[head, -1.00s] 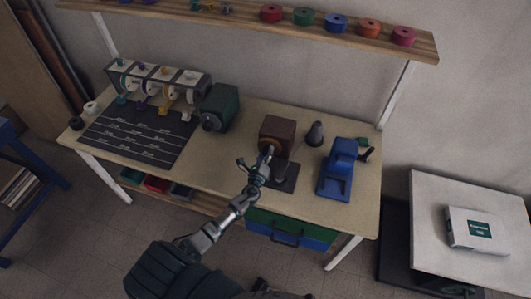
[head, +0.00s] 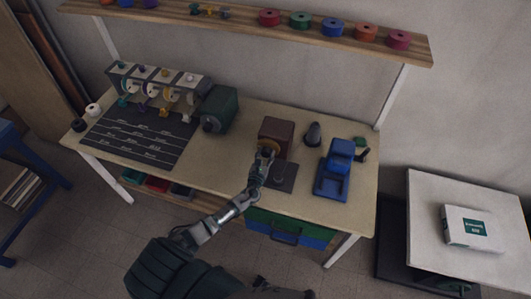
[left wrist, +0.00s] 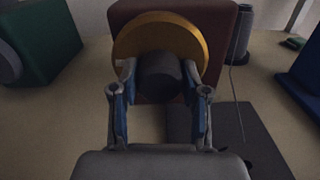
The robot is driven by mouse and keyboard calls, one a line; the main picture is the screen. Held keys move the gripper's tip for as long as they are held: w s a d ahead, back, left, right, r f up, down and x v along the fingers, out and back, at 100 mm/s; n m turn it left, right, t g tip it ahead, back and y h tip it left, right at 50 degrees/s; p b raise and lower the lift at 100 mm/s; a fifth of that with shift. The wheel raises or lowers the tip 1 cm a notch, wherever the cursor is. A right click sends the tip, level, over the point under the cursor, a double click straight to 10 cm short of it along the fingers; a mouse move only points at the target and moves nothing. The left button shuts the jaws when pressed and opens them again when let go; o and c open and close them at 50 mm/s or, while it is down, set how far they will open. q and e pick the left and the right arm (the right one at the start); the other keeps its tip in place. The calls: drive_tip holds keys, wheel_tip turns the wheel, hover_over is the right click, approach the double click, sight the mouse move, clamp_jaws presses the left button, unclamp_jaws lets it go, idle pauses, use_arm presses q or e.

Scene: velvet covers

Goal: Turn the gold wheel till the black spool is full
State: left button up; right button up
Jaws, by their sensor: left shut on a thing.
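The gold wheel (head: 268,146) is on the front of a brown box (head: 277,131) on the workbench. In the left wrist view the gold wheel (left wrist: 160,35) stands upright behind a dark round knob (left wrist: 159,74). My left gripper (head: 264,155) is at the wheel. In the wrist view the fingers of my left gripper (left wrist: 160,75) lie on both sides of the knob, shut on it. A dark, cone-like spool (head: 313,133) stands right of the box. In the wrist view a thin line runs down beside this dark spool (left wrist: 244,28). How full it is, I cannot tell. My right gripper is not in view.
A dark mat (head: 283,181) lies before the box. A blue machine (head: 333,176) stands to its right, a green motor-like block (head: 219,108) to its left. A ruled black board (head: 140,137) lies farther left. Several coloured spools line the shelf (head: 350,39) above.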

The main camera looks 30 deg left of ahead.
use_arm(q)
drive_tip(key=shift+s+d+f+m+p, duration=0.15)
drive_tip(key=shift+m+p, duration=0.1)
drive_tip(key=shift+m, duration=0.5)
drive_tip(key=shift+a+f+m+p, duration=0.1)
drive_tip(key=shift+m+p, duration=0.2)
drive_tip(key=shift+m, duration=0.4)
drive_tip(key=shift+s+d+f+m+p, duration=0.15)
drive_tip(key=shift+m+p, duration=0.1)
drive_tip(key=shift+m, duration=0.5)
drive_tip(key=shift+w, duration=0.1)
drive_tip(key=shift+a, duration=0.1)
drive_tip(key=o, duration=0.9)
drive_tip(key=shift+o, duration=1.1)
drive_tip(key=shift+w+a+r, duration=0.1)
drive_tip(key=shift+w, duration=0.1)
drive_tip(key=v, duration=1.2)
